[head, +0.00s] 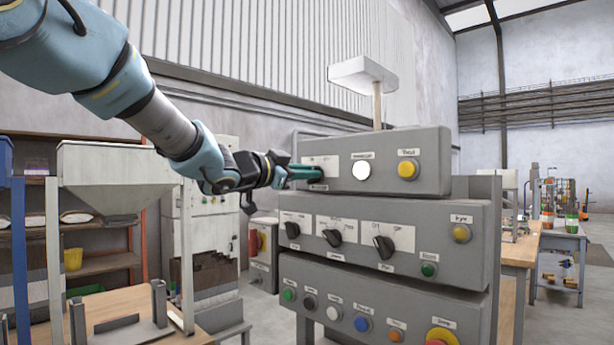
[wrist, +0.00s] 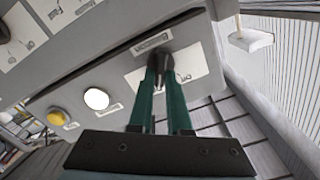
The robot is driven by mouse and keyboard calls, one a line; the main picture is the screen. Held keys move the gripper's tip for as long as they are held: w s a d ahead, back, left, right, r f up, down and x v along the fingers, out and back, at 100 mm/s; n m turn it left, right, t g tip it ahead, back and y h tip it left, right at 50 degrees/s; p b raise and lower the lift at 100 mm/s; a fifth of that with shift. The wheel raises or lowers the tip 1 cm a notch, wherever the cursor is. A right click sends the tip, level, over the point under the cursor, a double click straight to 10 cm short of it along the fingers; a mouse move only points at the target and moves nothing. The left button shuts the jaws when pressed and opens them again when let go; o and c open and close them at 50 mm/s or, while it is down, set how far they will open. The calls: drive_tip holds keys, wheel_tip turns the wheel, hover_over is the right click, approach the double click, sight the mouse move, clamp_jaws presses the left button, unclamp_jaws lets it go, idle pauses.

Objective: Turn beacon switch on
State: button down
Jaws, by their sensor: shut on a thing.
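My gripper (head: 316,172) reaches the upper left of the top grey control box (head: 432,165). In the wrist view its two green fingers (wrist: 160,84) are shut on a dark switch knob (wrist: 160,66). The knob sits on a white plate (wrist: 193,72) with small position marks and a label beside it, too small to read surely. In the head view the fingers hide most of the knob. The knob's exact angle is hard to tell. On the same box are a round white light or button (head: 361,170) and a yellow button (head: 408,169).
Below, the middle box holds several black rotary switches (head: 383,247), and the bottom box several coloured buttons (head: 362,323). A white block on a post (head: 362,75) stands above the top box. A hopper frame (head: 118,180) and wooden table (head: 130,302) are at left.

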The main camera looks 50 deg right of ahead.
idle(0.3)
drive_tip(key=c, duration=0.9)
unclamp_jaws()
drive_tip(key=shift+o, duration=0.2)
drive_tip(key=a+b, duration=0.2)
drive_tip(key=a, duration=0.9)
drive_tip(key=shift+w, duration=0.3)
drive_tip(key=shift+d, duration=0.1)
